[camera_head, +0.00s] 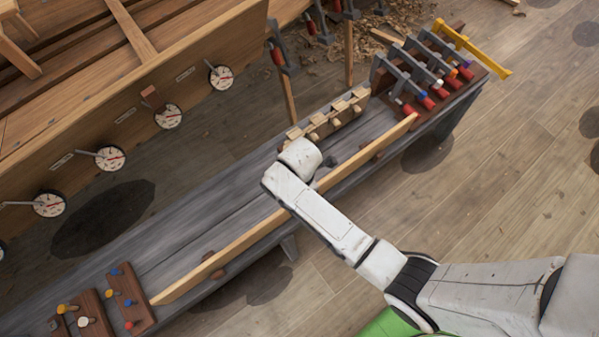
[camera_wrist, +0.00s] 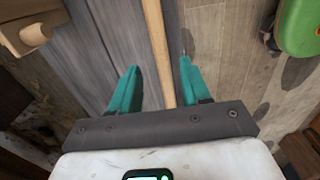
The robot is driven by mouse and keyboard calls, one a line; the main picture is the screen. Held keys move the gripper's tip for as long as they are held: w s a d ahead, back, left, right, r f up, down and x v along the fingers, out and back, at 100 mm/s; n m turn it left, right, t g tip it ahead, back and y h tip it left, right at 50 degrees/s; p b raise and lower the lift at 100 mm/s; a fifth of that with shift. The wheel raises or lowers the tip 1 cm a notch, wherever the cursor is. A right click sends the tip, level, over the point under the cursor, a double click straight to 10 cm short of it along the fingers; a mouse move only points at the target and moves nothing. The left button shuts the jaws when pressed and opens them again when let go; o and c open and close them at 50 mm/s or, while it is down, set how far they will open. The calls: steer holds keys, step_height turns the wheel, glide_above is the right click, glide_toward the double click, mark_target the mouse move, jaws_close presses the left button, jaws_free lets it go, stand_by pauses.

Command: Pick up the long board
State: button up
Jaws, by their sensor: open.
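The long board (camera_head: 236,252) is a pale, narrow plank standing on edge along the near side of the grey bench (camera_head: 190,240). It runs from the lower left to the upper right in the head view. My arm crosses in front of its middle. In the wrist view the board (camera_wrist: 158,50) runs down between the two teal fingers of my gripper (camera_wrist: 160,80). The fingers are apart, and the board passes nearer the right finger. I see no finger touching it. My gripper's fingers are hidden behind my arm in the head view.
A clamp rack (camera_head: 430,85) with a yellow bar stands at the bench's far right. A wooden peg rack (camera_head: 328,120) sits behind the board. Peg blocks (camera_head: 128,298) lie at the near left. The planked hull (camera_head: 130,100) with dials rises behind. Floor at right is mostly clear.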

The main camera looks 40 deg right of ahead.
steer(key=shift+s+f+b, duration=0.15)
steer(key=shift+f+b, duration=0.2)
steer(key=shift+f, duration=3.1)
steer(key=shift+c, duration=0.2)
steer(key=shift+d, duration=0.1)
jaws_close()
